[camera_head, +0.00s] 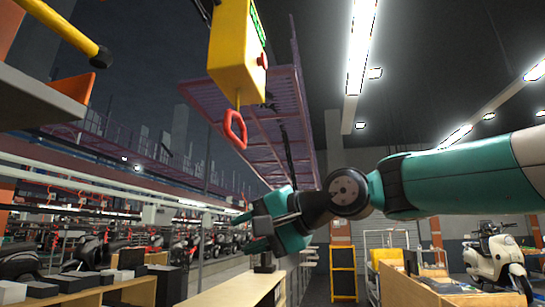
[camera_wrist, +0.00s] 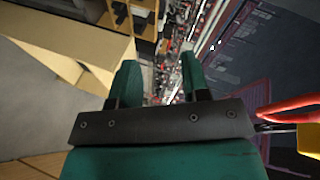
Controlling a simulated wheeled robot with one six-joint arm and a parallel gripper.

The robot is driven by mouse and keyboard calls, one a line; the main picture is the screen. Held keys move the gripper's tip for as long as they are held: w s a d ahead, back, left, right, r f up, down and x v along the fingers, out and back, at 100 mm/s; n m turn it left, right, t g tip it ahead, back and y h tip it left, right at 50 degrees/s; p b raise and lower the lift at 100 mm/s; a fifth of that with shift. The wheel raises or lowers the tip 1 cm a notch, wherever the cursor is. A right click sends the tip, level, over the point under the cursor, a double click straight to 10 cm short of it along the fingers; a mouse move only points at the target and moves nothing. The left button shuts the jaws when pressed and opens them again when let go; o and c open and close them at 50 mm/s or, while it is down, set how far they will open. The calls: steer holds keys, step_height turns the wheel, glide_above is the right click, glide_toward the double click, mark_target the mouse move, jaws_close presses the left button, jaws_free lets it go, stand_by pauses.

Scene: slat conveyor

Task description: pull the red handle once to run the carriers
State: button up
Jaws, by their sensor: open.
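The red handle (camera_head: 236,130) is a ring-like loop hanging on a short yellow cord or rod under a yellow box (camera_head: 237,50) with a green display and a red button. My gripper (camera_head: 241,232) is below the handle in the head view, pointing left, with its fingers apart and nothing between them. In the wrist view, my gripper (camera_wrist: 160,62) shows two teal fingers spread apart. The red handle (camera_wrist: 300,107) shows at the right edge there, outside the fingers and partly cut off, beside a yellow part of the box (camera_wrist: 310,141).
A pale bench (camera_head: 235,291) lies below my gripper. A purple overhead frame (camera_head: 270,105) is behind the box. A yellow bar (camera_head: 70,33) juts in at upper left. A cream scooter (camera_head: 495,262) stands at right, with parked scooters at left.

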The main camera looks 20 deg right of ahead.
mark_target(239, 141)
steer(key=w+d+r+m+t+y+p, duration=0.1)
steer(key=d+r+m+t, duration=0.1)
steer(key=r, duration=0.7)
steer(key=d+r+m+t+y, duration=0.1)
steer(key=d+r+m+t, duration=0.2)
steer(key=r, duration=0.6)
steer(key=p+x, duration=0.4)
steer(key=x, duration=0.4)
steer(key=shift+w+a, duration=0.25)
steer(key=shift+a, duration=0.15)
steer(key=shift+w+a, duration=0.35)
steer(key=shift+w, duration=0.15)
steer(key=shift+f, duration=0.1)
jaws_close()
